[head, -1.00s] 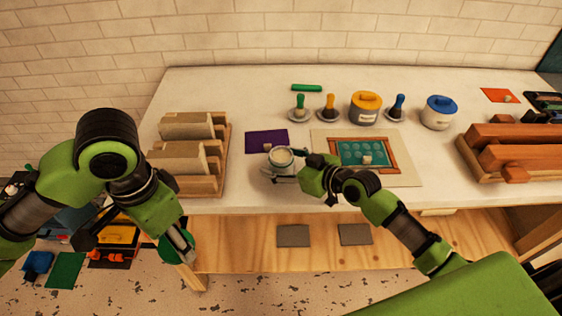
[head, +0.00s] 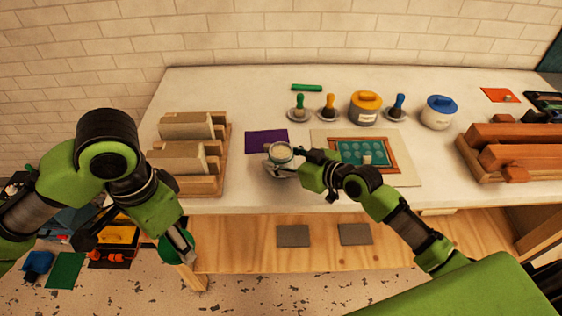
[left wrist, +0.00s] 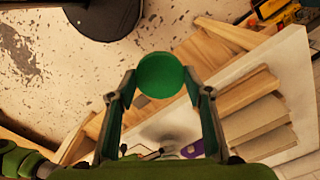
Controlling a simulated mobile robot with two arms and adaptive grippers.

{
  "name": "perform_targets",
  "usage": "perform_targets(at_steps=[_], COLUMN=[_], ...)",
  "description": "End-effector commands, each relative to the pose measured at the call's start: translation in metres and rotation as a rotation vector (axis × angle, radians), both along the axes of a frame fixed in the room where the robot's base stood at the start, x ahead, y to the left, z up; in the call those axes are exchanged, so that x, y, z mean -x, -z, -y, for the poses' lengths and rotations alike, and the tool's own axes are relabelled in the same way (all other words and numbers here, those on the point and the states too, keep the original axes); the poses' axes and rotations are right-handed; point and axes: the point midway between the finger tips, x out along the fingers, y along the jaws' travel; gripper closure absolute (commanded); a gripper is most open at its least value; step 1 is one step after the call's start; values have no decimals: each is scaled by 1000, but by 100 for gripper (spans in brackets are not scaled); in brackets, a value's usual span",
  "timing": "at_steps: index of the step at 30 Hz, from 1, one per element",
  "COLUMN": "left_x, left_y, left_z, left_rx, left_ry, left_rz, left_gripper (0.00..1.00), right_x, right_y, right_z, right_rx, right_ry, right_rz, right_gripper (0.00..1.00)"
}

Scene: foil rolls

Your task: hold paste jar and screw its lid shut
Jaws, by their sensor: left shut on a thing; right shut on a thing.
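A pale grey paste jar (head: 281,154) with an open top is at the front middle of the table in the head view. My right gripper (head: 279,158) is shut on it from the right, and a dark finger shows at its left side. The jar seems to be just above the table, with a grey patch below it. A round green lid (head: 178,247) is in my left gripper (head: 183,243), out in front of the table's front left corner and lower than the top. The left wrist view shows the lid (left wrist: 160,75) between both fingertips.
A wooden rack (head: 205,183) of blocks stands left of the jar. A purple mat (head: 266,141) lies behind it, and a framed teal screen (head: 362,152) lies to the right.

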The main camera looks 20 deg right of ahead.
Motion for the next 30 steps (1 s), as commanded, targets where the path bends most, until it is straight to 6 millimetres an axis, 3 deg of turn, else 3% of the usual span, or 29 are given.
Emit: perform_targets(at_steps=[6,12,25,26,30], left_x=[0,0,0,0,0], left_y=[6,9,9,9,9], left_z=[0,0,0,0,0], left_rx=[0,0,0,0,0], left_ry=[0,0,0,0,0], left_rz=[0,0,0,0,0], left_gripper=[65,65,65,65,65], right_x=[-1,-1,0,0,0], right_y=[-48,-77,-86,-86,-86], right_z=[0,0,0,0,0], right_rx=[2,2,1,1,1], right_ry=[0,-1,1,1,1], right_rz=[9,7,4,4,4], right_gripper=[80,80,80,58,91])
